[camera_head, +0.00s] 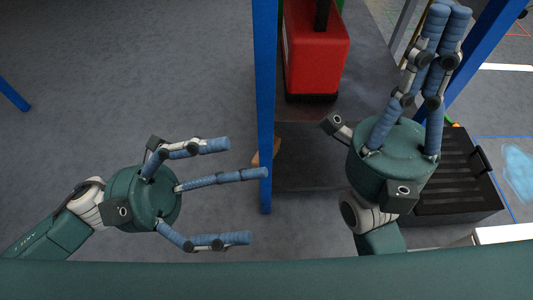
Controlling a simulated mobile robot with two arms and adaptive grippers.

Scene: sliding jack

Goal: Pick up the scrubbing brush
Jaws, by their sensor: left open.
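My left gripper (240,190) is at the lower left, over the grey floor. Its three blue fingers are spread apart and point right, with nothing between them. One fingertip comes close to the blue post in the picture. My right gripper (440,25) is at the upper right with its fingers pointing up and their tips close together. I see nothing held in it. No scrubbing brush can be clearly made out. A small tan piece (276,149) shows beside the blue post, mostly hidden by it, and I cannot tell what it is.
A blue upright post (265,90) stands between my grippers. A red container (318,55) sits on a dark grey surface (305,135) behind it. A black slatted crate (465,180) is at the right, partly behind my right gripper.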

